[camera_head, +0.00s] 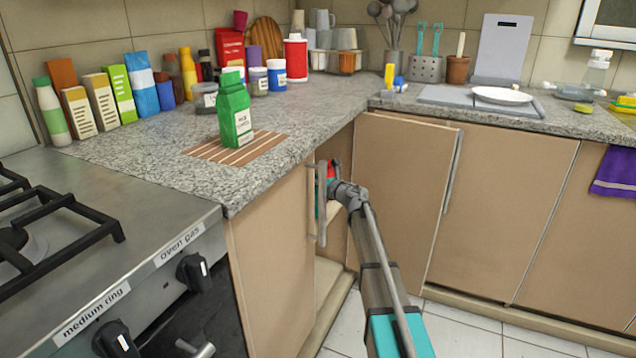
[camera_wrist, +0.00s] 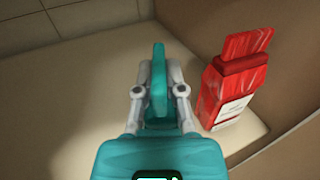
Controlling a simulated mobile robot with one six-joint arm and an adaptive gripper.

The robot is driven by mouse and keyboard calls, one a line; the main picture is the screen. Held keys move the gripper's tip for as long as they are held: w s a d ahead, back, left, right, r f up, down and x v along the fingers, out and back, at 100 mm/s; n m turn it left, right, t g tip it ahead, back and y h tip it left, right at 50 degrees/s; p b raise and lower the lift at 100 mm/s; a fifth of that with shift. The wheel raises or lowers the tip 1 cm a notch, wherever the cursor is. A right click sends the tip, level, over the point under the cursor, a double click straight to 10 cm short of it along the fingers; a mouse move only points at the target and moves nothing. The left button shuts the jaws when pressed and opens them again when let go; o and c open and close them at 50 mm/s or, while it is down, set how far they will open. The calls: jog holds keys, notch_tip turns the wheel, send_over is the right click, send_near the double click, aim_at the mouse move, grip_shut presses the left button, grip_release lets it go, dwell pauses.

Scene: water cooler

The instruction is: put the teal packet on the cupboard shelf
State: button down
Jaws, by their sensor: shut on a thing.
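The teal packet (camera_wrist: 158,80) is seen nearly edge-on in the wrist view, upright between the fingers of my gripper (camera_wrist: 159,90), which is shut on it. Beneath and around it is the pale cupboard shelf (camera_wrist: 60,110); I cannot tell whether the packet touches it. In the head view my arm reaches into the open cupboard under the counter, where the shelf (camera_head: 335,216) shows in part. The gripper is mostly hidden there behind the cupboard's edge and door handle.
A red packet (camera_wrist: 232,92) stands on the shelf to the right of my gripper, close to the side wall. The left of the shelf is clear. An open cupboard door (camera_head: 400,190) stands right of my arm. A green packet (camera_head: 235,112) stands on the counter above.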

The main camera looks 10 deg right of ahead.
jog(key=shift+f, duration=0.1)
jog(key=c, duration=0.7)
grip_release()
jog(key=v, duration=1.2)
dwell(0.5)
jog(key=shift+r, duration=0.2)
